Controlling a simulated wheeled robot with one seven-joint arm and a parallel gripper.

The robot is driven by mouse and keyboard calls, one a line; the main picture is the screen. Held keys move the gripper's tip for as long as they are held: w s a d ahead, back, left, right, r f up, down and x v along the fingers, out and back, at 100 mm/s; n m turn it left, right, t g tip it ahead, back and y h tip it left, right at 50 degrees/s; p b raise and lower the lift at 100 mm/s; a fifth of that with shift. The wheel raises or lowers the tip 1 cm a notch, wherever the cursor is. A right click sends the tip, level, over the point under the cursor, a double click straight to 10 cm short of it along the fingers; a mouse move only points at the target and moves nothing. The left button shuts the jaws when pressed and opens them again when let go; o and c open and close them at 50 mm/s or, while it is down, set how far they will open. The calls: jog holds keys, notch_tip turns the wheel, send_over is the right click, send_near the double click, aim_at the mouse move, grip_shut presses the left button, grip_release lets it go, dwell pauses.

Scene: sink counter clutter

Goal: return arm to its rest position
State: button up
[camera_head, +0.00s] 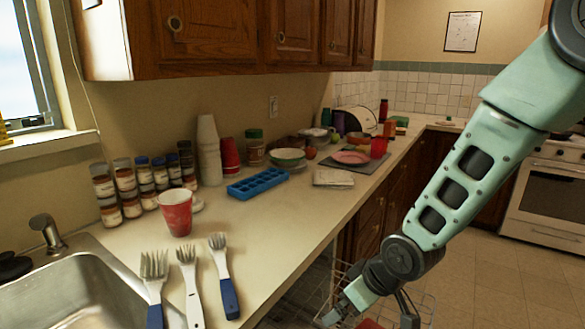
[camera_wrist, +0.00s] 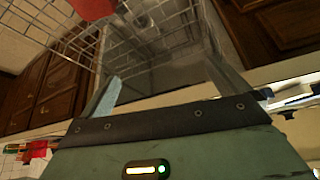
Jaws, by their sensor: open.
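My gripper (camera_head: 371,318) is at the bottom right of the head view, hanging low in front of the counter edge at the end of my pale green arm. It is over or close to a wire rack (camera_head: 428,306). In the wrist view the two fingers of my gripper (camera_wrist: 162,80) stand apart with nothing between them. The rack (camera_wrist: 180,22) fills the upper middle of that view, beyond the fingers. A red object (camera_wrist: 92,8) shows at the top left there, at the rack; I cannot tell what it is.
The counter (camera_head: 262,232) on the left holds brushes (camera_head: 190,280), a red cup (camera_head: 176,212), a blue tray (camera_head: 258,183), spice jars (camera_head: 126,186) and stacked cups (camera_head: 209,150). A sink (camera_head: 80,290) is at bottom left. Open floor (camera_head: 480,270) and a stove (camera_head: 548,200) are at right.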

jog(key=s+d+r+g+h, duration=0.1)
jog(key=s+r, duration=0.4)
jog(key=s, duration=0.7)
jog(key=s+d+r+g+h, duration=0.1)
jog(key=s+r, duration=0.5)
jog(key=s, duration=0.6)
jog(key=shift+d+r+m+g+h, duration=0.25)
jog(key=shift+m+g+h, duration=0.2)
jog(key=shift+g, duration=0.65)
